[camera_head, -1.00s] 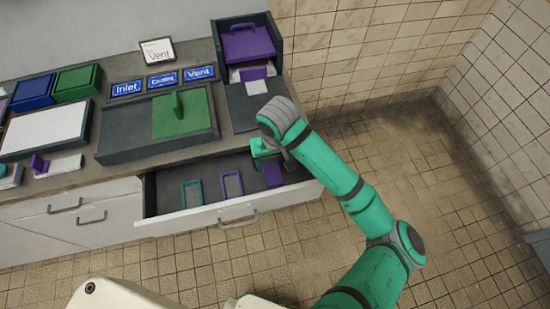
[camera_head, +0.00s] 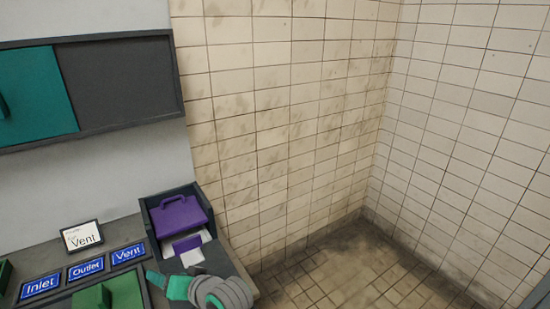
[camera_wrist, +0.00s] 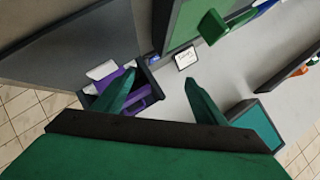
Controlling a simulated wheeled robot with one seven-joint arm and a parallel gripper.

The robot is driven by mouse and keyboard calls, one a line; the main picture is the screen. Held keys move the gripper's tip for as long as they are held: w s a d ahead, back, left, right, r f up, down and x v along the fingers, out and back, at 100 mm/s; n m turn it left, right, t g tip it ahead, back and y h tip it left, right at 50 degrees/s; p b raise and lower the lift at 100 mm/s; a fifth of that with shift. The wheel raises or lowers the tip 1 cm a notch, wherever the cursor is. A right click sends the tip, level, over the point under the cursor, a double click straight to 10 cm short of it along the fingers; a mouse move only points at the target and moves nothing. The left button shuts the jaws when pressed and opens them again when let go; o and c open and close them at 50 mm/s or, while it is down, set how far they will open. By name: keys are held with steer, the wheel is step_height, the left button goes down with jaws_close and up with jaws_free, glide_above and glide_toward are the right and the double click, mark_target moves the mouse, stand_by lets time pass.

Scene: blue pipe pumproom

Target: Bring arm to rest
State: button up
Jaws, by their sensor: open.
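My gripper (camera_wrist: 160,78) shows in the wrist view as two green fingers spread apart with nothing between them. In the head view, only the grey and teal end of my arm shows at the bottom edge, in front of the counter's right end. The dark open box (camera_head: 220,257) with a purple case (camera_head: 180,215) stands just behind my arm. In the wrist view, the purple case (camera_wrist: 142,101) shows beyond the left finger. The rest of my arm is out of view.
A small Vent sign (camera_head: 82,236) and blue Inlet (camera_head: 41,287), Outlet (camera_head: 86,268) and Vent (camera_head: 128,254) labels are on the counter. A wall cabinet (camera_head: 120,85) with a teal door hangs above. Bare tiled floor (camera_head: 345,270) lies to the right.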

steer(key=w+d+f+m+t+h, duration=0.2)
steer(key=d+f+m+t, duration=0.1)
steer(key=d+m+t, duration=0.65)
steer(key=s+d+f+h, duration=0.2)
steer(key=s+d+f, duration=0.1)
steer(key=d, duration=0.3)
steer(key=s+d+f+m+h, duration=0.1)
steer(key=s+d+f+h, duration=0.2)
steer(key=d, duration=0.3)
steer(key=s+d+f+h, duration=0.2)
steer(key=s+d+f, duration=0.1)
steer(key=s+d, duration=0.2)
steer(key=shift+s+d+m+t+h, duration=0.15)
steer(key=shift+d+t+h, duration=0.05)
steer(key=shift+d, duration=0.35)
steer(key=shift+s+d+m+t+h, duration=0.1)
steer(key=shift+s+d+t+h, duration=0.1)
steer(key=shift+d, duration=0.35)
steer(key=s+f+n+g+h, duration=0.1)
steer(key=s+n, duration=0.7)
steer(key=s, duration=1.9)
steer(key=shift+s+a+f+n+g, duration=0.15)
steer(key=shift+s+a+n+g, duration=0.05)
steer(key=shift+a+n+g, duration=0.2)
